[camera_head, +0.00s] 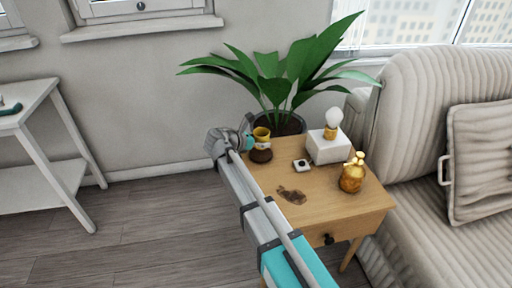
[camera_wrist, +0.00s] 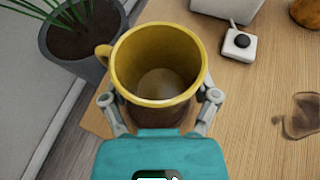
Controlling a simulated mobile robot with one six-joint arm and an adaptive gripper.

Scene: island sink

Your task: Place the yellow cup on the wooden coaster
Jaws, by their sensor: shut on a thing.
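The yellow cup (camera_head: 261,134) has a dark brown lower part and is upright at the back left corner of the wooden side table. In the wrist view I look down into the cup (camera_wrist: 158,82), which appears empty, with its handle at the upper left. My gripper (camera_wrist: 160,98) is shut on the cup, one finger on each side; it also shows in the head view (camera_head: 246,142). I cannot tell whether the cup touches the table. A flat, irregular dark brown piece (camera_head: 291,195), likely the wooden coaster, lies nearer the table's front; the wrist view shows it (camera_wrist: 302,116) at the right.
The side table (camera_head: 335,203) also holds a white block lamp (camera_head: 328,150), a small white box with a black knob (camera_head: 302,165) and a golden bottle (camera_head: 352,178). A potted plant (camera_head: 284,80) stands behind. A sofa (camera_head: 425,120) is at right.

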